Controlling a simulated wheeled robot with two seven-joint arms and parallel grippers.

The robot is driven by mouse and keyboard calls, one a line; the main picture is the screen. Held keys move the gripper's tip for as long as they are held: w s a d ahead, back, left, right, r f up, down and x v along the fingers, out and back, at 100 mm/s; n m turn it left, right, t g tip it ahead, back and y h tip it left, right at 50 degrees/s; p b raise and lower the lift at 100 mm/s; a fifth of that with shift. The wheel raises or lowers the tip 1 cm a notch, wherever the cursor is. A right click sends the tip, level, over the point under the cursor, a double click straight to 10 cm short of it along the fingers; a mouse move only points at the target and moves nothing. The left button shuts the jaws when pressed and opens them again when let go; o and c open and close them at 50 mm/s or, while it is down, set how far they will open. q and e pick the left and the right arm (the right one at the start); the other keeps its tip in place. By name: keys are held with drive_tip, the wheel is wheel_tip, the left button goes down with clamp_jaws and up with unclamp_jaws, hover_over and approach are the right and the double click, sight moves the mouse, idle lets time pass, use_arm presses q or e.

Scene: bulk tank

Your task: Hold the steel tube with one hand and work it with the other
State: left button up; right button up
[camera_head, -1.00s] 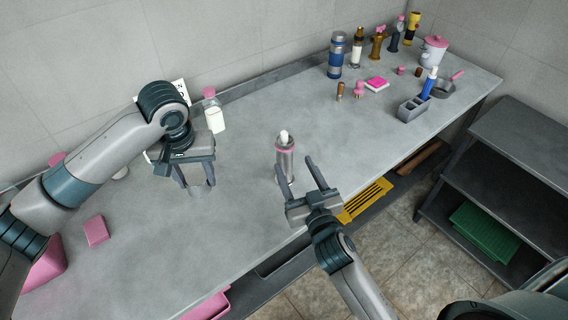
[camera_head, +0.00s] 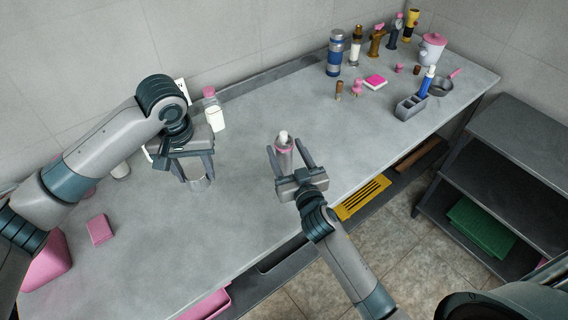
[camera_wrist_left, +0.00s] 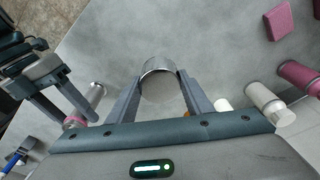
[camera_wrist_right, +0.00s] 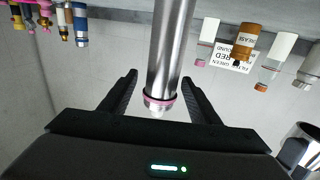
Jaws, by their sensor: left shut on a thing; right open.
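A steel tube (camera_head: 284,158) with a pink ring and a white tip stands upright on the bench, in the middle of the head view. My right gripper (camera_head: 287,149) is open, its fingers on either side of the tube in that view. In the right wrist view the tube (camera_wrist_right: 171,50) lies between and beyond the open fingers, with gaps at both sides. My left gripper (camera_head: 196,168) is shut on a short steel cylinder (camera_head: 200,184). In the left wrist view the cylinder (camera_wrist_left: 159,84) has a shiny rim and sits between both fingers. Its lower end is unclear.
A pink block (camera_head: 100,229) lies at left. Bottles, a pink-topped pot (camera_head: 432,47) and a grey caddy (camera_head: 410,107) crowd the far right. The bench between is clear.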

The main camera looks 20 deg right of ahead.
use_arm(q)
drive_tip(key=shift+r+p, duration=0.3)
drive_tip(key=shift+p, duration=0.05)
use_arm(e)
drive_tip(key=shift+w+r, duration=0.1)
drive_tip(key=shift+w, duration=0.4)
use_arm(q)
drive_tip(key=shift+r+p, duration=0.55)
use_arm(e)
drive_tip(key=w, duration=0.3)
drive_tip(key=shift+a, duration=0.2)
use_arm(q)
drive_tip(key=shift+r, duration=0.1)
use_arm(e)
drive_tip(key=shift+w+f, duration=0.25)
drive_tip(key=shift+w, duration=0.35)
clamp_jaws()
